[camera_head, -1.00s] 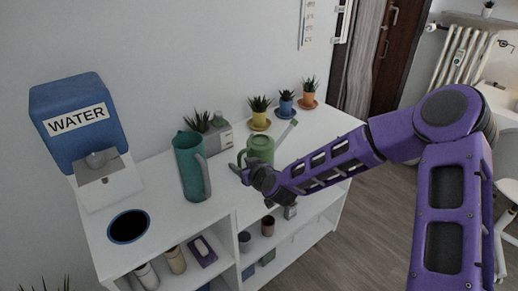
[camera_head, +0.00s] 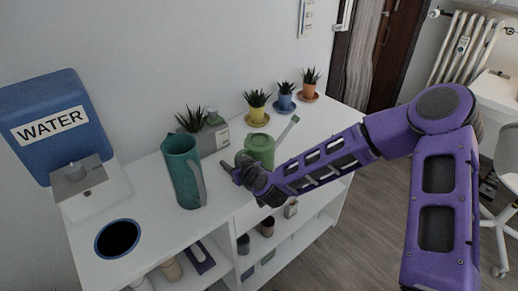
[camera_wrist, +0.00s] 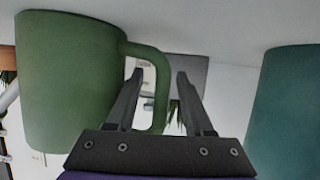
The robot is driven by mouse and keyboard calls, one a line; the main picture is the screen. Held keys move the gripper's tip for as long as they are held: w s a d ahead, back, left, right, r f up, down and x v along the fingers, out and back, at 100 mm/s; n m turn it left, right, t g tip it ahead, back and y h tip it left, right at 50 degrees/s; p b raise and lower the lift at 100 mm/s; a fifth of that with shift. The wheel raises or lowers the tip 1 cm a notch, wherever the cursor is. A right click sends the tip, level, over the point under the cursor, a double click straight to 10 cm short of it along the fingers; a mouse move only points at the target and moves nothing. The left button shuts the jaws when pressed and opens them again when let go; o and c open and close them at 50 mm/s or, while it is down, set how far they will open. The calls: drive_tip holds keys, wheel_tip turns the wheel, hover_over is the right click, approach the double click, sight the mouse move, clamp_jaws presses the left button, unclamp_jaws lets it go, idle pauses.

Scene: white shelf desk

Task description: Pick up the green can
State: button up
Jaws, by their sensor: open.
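The green can (camera_head: 258,147), with a long spout pointing to the upper right, stands on the white shelf top. In the wrist view the can (camera_wrist: 65,85) fills the left side, with its handle (camera_wrist: 161,95) on the side facing my gripper. My gripper (camera_head: 232,172) is at the can's near left side. In the wrist view its open, empty fingers (camera_wrist: 160,76) appear on either side of the handle, the left one in line with the handle's opening. I cannot tell whether they touch it. The hand partly hides the can's lower part in the head view.
A teal pitcher (camera_head: 182,172) stands close to the left of my gripper and shows at the right edge of the wrist view (camera_wrist: 290,110). Several small potted plants line the back. A blue water dispenser (camera_head: 58,125) is at the far left. Shelves below hold cups.

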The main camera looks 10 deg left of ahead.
clamp_jaws()
idle(0.3)
idle(1.2)
